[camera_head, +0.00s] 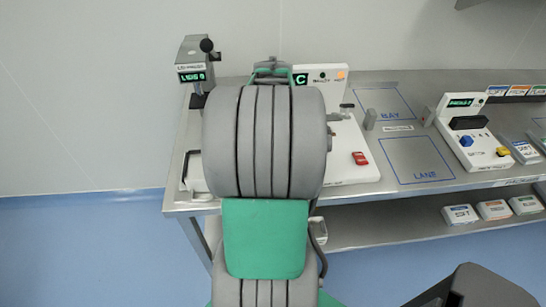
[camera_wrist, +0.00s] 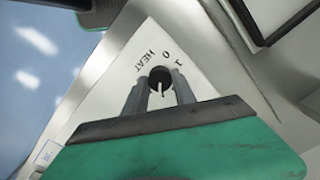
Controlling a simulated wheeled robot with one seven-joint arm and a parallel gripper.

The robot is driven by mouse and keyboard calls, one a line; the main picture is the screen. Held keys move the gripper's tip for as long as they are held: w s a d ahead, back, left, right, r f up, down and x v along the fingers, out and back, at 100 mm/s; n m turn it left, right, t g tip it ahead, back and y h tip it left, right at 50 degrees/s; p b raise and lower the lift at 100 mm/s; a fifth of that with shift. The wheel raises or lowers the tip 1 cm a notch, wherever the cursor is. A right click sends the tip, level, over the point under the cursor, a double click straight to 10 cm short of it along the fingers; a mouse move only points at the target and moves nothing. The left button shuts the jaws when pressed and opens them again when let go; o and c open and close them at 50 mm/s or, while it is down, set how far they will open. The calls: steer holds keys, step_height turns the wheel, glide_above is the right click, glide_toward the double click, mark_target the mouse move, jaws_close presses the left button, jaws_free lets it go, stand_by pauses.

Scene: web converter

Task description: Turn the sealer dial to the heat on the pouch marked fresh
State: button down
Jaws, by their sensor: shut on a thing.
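The dial (camera_wrist: 160,76) is a dark round knob on a white panel, marked HEAT, 0 and 1 in lettering that appears turned over in the wrist view. My gripper (camera_wrist: 158,94) is shut on the dial, one finger on each side. A thin pale line shows on the dial, but I cannot tell which mark it stands at. In the head view my arm covers the gripper, the dial and much of the white sealer (camera_head: 347,150). The sealer has a green letter C display (camera_head: 300,79). No pouch can be read as fresh from here.
A red switch (camera_head: 360,158) sits on the sealer's right side. A stand with a lit display (camera_head: 190,77) is at the left. A white machine (camera_head: 470,140) with blue and yellow parts stands at the right. Outlined bare areas (camera_head: 415,160) lie between on the steel table.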

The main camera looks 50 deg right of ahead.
steer(key=m, duration=0.6)
steer(key=shift+m, duration=0.3)
stand_by(0.4)
steer(key=c, duration=1)
jaws_free()
step_height(320, 180, up, 8)
steer(key=shift+f+b, duration=0.1)
steer(key=shift+b, duration=0.35)
steer(key=shift+s, duration=0.1)
